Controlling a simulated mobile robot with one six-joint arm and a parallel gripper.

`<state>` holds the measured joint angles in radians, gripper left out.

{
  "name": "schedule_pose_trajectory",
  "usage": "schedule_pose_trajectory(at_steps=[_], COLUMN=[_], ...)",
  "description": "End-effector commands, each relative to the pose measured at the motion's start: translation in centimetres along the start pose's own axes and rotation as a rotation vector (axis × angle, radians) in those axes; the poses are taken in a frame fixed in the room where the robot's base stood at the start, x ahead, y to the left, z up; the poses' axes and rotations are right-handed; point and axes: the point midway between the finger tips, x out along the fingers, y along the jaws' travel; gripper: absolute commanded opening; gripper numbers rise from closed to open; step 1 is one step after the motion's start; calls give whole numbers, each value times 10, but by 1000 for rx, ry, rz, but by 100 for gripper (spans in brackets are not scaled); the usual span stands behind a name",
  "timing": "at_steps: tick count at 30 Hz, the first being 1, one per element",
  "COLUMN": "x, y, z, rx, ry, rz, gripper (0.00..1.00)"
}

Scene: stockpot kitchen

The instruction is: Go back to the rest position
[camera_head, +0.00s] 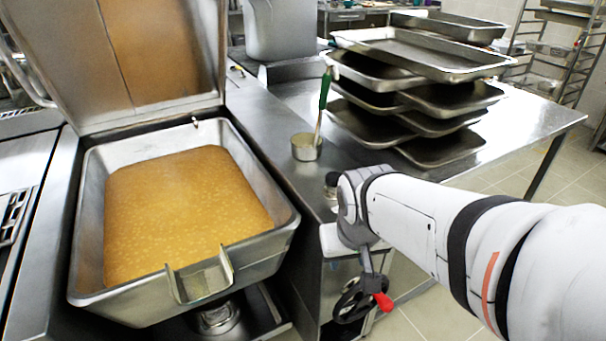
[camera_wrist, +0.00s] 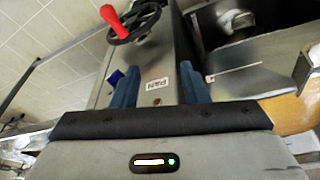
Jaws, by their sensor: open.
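My gripper (camera_wrist: 160,68) shows in the wrist view as two blue fingers standing apart, with nothing held between them. Behind the fingers is a steel panel with a small label reading "PAN" (camera_wrist: 158,84). In the head view my white arm reaches in from the right, and its end is beside the steel counter (camera_head: 290,130), right of the large tilting pan (camera_head: 285,240). The fingers cannot be made out clearly there. The pan stands with its lid (camera_head: 150,50) raised and holds an orange-brown soup (camera_head: 180,205).
A small steel pot (camera_head: 305,148) with a green-handled ladle (camera_head: 324,95) stands on the counter near my arm. Stacked trays (camera_head: 420,55) fill the table behind. A black handwheel (camera_head: 350,302) with a red handle (camera_head: 383,301) is below my wrist. Tiled floor lies open at right.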

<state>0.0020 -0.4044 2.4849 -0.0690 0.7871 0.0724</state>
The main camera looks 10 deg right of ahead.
Motion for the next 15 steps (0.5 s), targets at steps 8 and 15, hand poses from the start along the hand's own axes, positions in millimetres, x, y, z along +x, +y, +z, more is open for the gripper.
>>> schedule_pose_trajectory(at_steps=[8, 15], x=[-4, -6], y=[-10, -9], z=[29, 28], rx=[-28, -27], ry=[-108, -106], rz=[-51, -49], gripper=[40, 40])
